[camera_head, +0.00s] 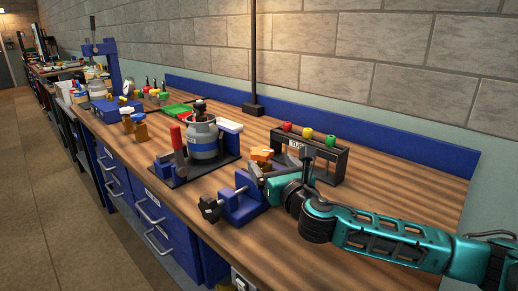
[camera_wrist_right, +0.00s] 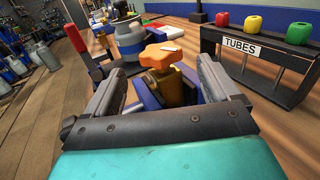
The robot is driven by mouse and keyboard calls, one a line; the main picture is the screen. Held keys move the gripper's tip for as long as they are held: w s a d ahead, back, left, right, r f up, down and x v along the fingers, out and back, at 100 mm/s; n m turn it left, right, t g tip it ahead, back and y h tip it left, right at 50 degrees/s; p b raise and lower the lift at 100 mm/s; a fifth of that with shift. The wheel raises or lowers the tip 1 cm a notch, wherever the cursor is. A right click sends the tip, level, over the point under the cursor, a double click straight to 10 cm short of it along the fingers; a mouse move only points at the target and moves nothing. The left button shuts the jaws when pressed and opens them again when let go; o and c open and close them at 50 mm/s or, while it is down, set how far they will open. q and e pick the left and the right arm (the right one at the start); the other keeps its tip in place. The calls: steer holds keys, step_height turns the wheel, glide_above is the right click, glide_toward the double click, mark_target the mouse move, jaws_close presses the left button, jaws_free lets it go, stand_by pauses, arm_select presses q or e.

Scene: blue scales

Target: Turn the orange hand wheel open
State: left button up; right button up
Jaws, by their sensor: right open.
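The orange hand wheel (camera_wrist_right: 160,54) sits on top of a brass-coloured valve body (camera_wrist_right: 172,88) in the right wrist view, with its lobed rim facing up. In the head view the wheel (camera_head: 261,154) shows just beyond my right gripper (camera_head: 270,178). In the wrist view my right gripper (camera_wrist_right: 160,78) is open, with one dark finger on each side of the valve. The wheel appears between and slightly beyond the fingertips; I cannot tell whether they touch it. A blue vise (camera_head: 241,204) stands at the valve's base, partly hidden by my gripper. My left gripper is not in view.
A black rack labelled TUBES (camera_wrist_right: 258,58), with red, yellow and green caps, stands close on the right. A grey canister (camera_head: 203,139) and a red-handled clamp (camera_head: 176,142) stand to the left. The wooden bench (camera_head: 390,195) is clear at right.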

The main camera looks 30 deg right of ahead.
mark_target(257, 147)
steer(key=w, duration=0.5)
steer(key=w+d, duration=0.1)
steer(key=w, duration=0.2)
steer(key=shift+w, duration=0.8)
steer(key=shift+d, duration=0.1)
steer(key=c, duration=1)
